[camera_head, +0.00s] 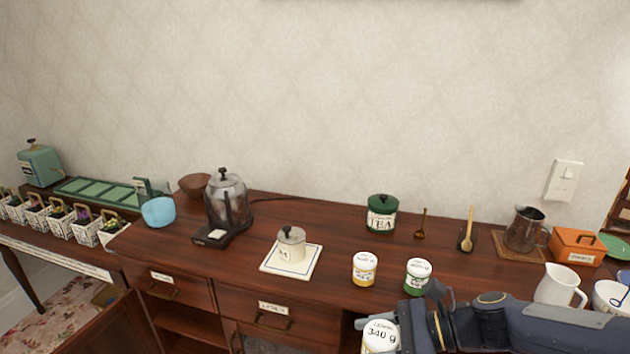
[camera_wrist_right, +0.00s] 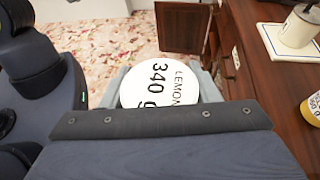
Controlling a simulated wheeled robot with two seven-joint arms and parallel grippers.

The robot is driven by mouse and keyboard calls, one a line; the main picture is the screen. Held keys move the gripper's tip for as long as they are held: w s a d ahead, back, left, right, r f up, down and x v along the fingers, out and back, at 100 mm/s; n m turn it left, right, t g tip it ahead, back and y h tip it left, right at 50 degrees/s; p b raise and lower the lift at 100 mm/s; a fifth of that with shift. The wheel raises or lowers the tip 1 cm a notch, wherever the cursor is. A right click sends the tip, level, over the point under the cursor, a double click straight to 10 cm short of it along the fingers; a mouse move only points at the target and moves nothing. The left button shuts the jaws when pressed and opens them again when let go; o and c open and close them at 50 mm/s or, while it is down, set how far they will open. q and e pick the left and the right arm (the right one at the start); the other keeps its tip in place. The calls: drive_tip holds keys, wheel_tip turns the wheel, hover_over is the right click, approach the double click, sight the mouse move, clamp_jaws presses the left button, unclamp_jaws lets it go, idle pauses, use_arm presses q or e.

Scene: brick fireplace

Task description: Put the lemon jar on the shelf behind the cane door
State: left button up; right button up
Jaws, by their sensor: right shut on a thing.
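The lemon jar (camera_head: 379,337) has a white lid lettered "LEMON" and "340 g". My right gripper (camera_head: 392,330) is shut on it and holds it in front of the dresser's front edge. In the right wrist view the lid of the jar (camera_wrist_right: 158,85) sits between the fingers, and its body is hidden below. An open brown door (camera_head: 85,332) swings out at the lower left, beside an open compartment with a shelf (camera_head: 190,326). A grey panel (camera_head: 258,343) shows under the right-hand drawer; I cannot tell which is the cane door. My left gripper is out of view.
On the dresser top stand a yellow-banded jar (camera_head: 365,269), a green-banded jar (camera_head: 418,277), a lidded pot on a tile (camera_head: 291,249), a kettle (camera_head: 228,203), a tea tin (camera_head: 381,214) and a white jug (camera_head: 560,287). Patterned carpet (camera_wrist_right: 95,40) lies below.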

drive_tip(key=w+d+f+m+t+h, duration=0.5)
drive_tip(key=f+m+t+h, duration=0.1)
drive_tip(key=f+m+h, duration=0.15)
drive_tip(key=w+d+f+m+t+h, duration=0.5)
drive_tip(key=f+m+h, duration=0.1)
drive_tip(key=m, duration=0.2)
drive_tip(key=s+f, duration=0.4)
drive_tip(key=f, duration=0.1)
drive_tip(key=shift+s+d+m, duration=0.15)
drive_tip(key=shift+d+m, duration=0.2)
drive_tip(key=shift+f, duration=0.1)
idle(0.3)
